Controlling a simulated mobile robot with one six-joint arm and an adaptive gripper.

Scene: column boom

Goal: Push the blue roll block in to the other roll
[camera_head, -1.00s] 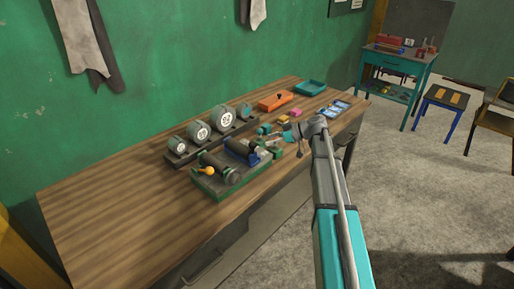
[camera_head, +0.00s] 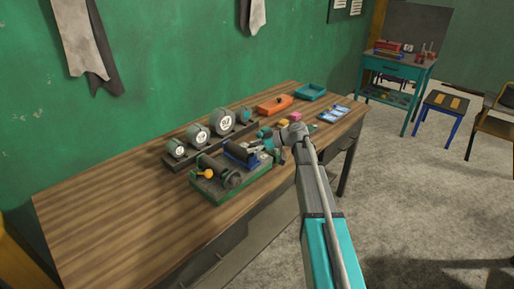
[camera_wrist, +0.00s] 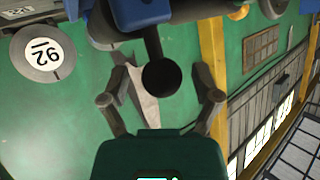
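The blue roll block (camera_head: 238,154) sits on the green-edged machine base (camera_head: 222,196) on the workbench, carrying a dark roll. The other dark roll (camera_head: 214,168) lies just left of it, with a yellow knob at its near end. My gripper (camera_head: 258,147) is at the right side of the blue block. In the wrist view its two fingers (camera_wrist: 160,98) are spread apart, with a dark round end (camera_wrist: 160,77) showing between them. The blue block (camera_wrist: 142,12) is at the top of that view. Whether a finger touches the block cannot be told.
An orange tray (camera_head: 275,104) and a teal tray (camera_head: 311,92) lie further back. The workbench (camera_head: 110,200) is bare at left.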

